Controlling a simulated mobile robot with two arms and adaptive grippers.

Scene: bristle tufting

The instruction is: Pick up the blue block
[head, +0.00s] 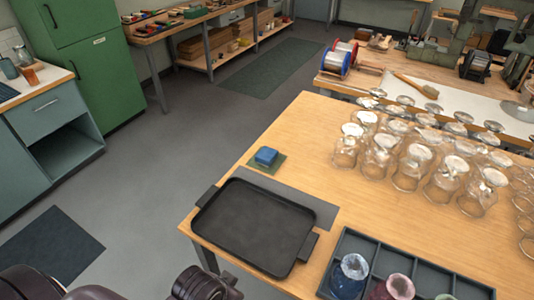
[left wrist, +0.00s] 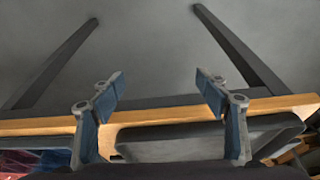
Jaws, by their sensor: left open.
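The blue block (head: 266,156) sits on a small green pad (head: 279,162) near the left edge of the wooden table (head: 310,130), just behind the black tray (head: 255,225). My left gripper (left wrist: 165,92) shows in the left wrist view with its two fingers spread apart and nothing between them. Beyond its fingers are the table edge (left wrist: 200,112), table legs and grey floor. The blue block does not show in the left wrist view. Neither gripper's fingers show in the head view; only dark parts of my arms show at the bottom left.
The tray's raised rim and handles stand close in front of the block, with a dark grey mat (head: 310,205) beside it. Several clear glass jars (head: 413,165) stand to the right. A divided dark box (head: 400,262) with coloured glass vessels is at the front right.

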